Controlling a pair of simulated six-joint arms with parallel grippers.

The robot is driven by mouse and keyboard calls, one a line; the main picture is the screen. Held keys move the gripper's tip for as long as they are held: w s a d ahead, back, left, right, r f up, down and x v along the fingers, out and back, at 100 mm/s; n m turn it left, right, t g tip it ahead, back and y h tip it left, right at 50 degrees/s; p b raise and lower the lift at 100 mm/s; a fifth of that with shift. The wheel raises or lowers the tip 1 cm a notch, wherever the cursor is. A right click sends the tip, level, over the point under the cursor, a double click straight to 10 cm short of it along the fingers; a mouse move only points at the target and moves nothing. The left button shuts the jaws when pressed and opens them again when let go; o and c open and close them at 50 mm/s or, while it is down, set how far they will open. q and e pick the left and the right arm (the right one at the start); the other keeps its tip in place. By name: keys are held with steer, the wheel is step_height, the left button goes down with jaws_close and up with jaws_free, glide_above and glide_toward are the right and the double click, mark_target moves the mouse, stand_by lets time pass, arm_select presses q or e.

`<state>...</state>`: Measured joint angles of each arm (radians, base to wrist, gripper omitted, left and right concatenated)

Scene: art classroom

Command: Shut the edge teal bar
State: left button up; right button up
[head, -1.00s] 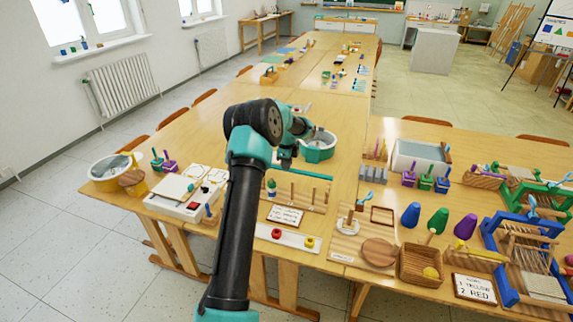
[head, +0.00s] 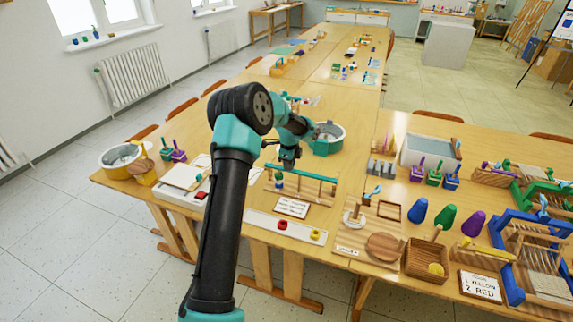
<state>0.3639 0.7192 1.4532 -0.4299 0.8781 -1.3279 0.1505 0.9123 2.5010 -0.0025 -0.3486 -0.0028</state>
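A thin teal bar (head: 312,175) runs left to right across a wooden peg board (head: 315,199) in the middle of the near table. Its right end meets the tops of the upright wooden pegs at the board's right side. My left gripper (head: 288,165) points down over the bar's left part and covers some of it. I cannot tell whether its fingers touch the bar, or whether they are open. A small teal and blue piece (head: 279,183) stands below the gripper on the board. My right gripper is out of view.
A written card (head: 291,207) lies in front of the peg board. A white strip with red and yellow knobs (head: 286,229) lies nearer the edge. A teal round basin (head: 327,139) stands behind the gripper. A white box with a red button (head: 188,185) stands left.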

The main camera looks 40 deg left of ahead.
arm_select(q)
steer(key=shift+o, duration=0.7)
steer(key=shift+s+d, duration=0.15)
steer(key=shift+s, duration=0.15)
steer(key=o, duration=0.3)
steer(key=shift+w+r, duration=0.1)
steer(key=shift+r, duration=0.05)
step_height(320, 180, up, 17)
steer(key=shift+r, duration=0.1)
